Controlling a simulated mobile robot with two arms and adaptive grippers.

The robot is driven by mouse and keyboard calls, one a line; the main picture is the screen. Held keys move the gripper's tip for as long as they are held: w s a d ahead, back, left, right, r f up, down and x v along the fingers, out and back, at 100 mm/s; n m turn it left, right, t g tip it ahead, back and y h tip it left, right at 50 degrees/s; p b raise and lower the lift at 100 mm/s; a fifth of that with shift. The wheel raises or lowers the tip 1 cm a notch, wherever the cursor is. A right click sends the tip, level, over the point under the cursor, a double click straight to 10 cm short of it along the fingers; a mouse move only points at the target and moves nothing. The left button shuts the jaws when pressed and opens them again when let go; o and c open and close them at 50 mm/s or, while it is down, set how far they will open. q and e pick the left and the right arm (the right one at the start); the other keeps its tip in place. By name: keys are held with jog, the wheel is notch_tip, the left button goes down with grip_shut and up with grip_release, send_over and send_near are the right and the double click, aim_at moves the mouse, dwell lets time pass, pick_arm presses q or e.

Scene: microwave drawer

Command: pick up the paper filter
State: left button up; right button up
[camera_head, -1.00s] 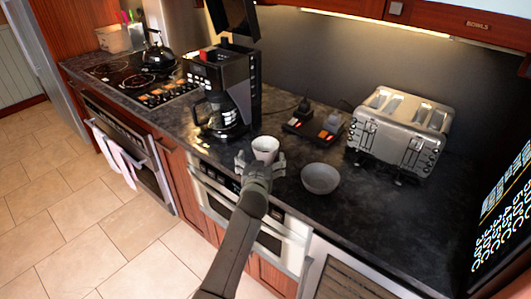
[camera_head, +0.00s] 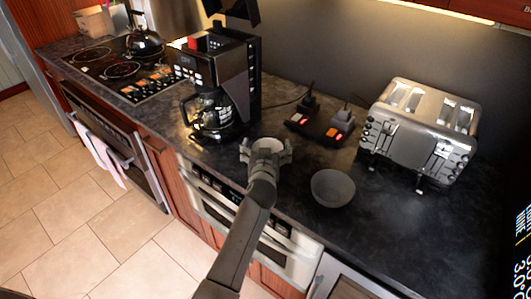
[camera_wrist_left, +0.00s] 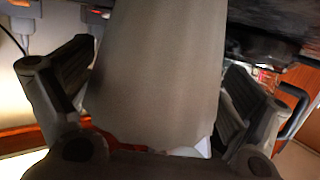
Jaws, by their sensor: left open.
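The paper filter (camera_head: 268,145) is a small white cup shape on the dark counter, in front of the coffee maker. My left gripper (camera_head: 266,150) is open, with one finger on each side of the filter. In the left wrist view, a large beige-grey surface, which looks like the filter (camera_wrist_left: 158,70), fills the space between my two fingers. Small gaps seem to show beside it, but contact is hard to judge. The gripper hides the filter's lower part in the head view. My right gripper is not in view.
The black coffee maker (camera_head: 222,85) with its glass carafe stands behind and left of the filter. A grey bowl (camera_head: 333,188) sits to the right. A steel toaster (camera_head: 420,130) and a black block with lit switches (camera_head: 320,125) stand farther back. The counter's front edge lies below my arm.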

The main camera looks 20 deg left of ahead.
pick_arm(q)
jog(key=shift+s+d+r, duration=0.4)
jog(key=shift+s+r, duration=0.05)
jog(key=shift+s, duration=0.3)
jog(key=shift+c, duration=1)
jog(key=shift+d, duration=0.1)
jog(key=c, duration=0.5)
jog(key=shift+w+a+f, duration=0.2)
jog(key=shift+f, duration=0.05)
jog(key=shift+c, duration=1.2)
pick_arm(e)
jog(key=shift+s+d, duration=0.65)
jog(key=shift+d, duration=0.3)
